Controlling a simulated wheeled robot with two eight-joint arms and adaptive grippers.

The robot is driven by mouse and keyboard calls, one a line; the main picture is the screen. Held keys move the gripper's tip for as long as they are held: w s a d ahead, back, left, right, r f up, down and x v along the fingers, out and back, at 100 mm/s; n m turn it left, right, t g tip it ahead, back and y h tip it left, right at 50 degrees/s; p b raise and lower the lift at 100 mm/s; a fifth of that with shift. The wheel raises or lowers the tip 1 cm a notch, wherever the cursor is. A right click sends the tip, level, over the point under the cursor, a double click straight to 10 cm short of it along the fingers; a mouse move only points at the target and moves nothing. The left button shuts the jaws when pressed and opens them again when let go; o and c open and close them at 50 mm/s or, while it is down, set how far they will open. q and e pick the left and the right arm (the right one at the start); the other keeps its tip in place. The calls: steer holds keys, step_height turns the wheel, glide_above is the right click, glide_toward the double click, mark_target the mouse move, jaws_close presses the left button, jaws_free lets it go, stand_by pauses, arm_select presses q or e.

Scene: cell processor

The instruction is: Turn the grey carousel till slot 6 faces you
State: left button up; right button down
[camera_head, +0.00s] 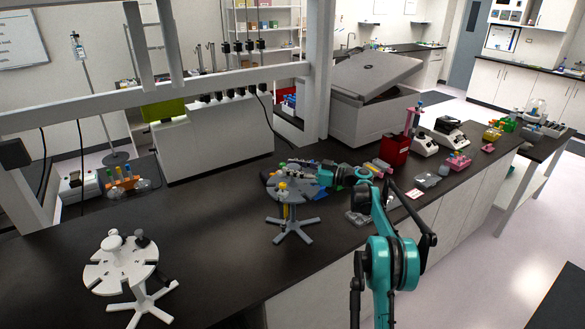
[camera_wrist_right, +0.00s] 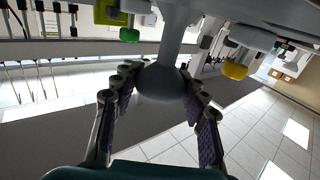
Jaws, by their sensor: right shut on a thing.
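The grey carousel (camera_head: 297,190) stands upright on its star-shaped foot on the dark bench, in the middle of the head view. Its round top holds several tools with coloured ends, among them a yellow one (camera_head: 283,186). My right gripper (camera_head: 318,175) reaches in from the right at the height of the carousel's top. In the right wrist view its two fingers (camera_wrist_right: 160,88) close on either side of a grey rounded knob (camera_wrist_right: 163,86) on a stem that joins the carousel. Green and yellow tool ends show close by. No slot numbers can be read. My left gripper is not in view.
A white carousel (camera_head: 121,268) stands at the front left of the bench. A small clear tray (camera_head: 358,217) lies right of the grey carousel, and a red box (camera_head: 394,152) stands behind my right arm. The bench between the two carousels is clear.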

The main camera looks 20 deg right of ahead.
steer(key=shift+d+r, duration=0.1)
steer(key=shift+r, duration=0.05)
stand_by(0.3)
steer(key=c, duration=1)
jaws_free()
steer(key=shift+c, duration=0.2)
steer(key=shift+o, duration=1.1)
steer(key=v, duration=1.2)
steer(key=shift+s, duration=0.1)
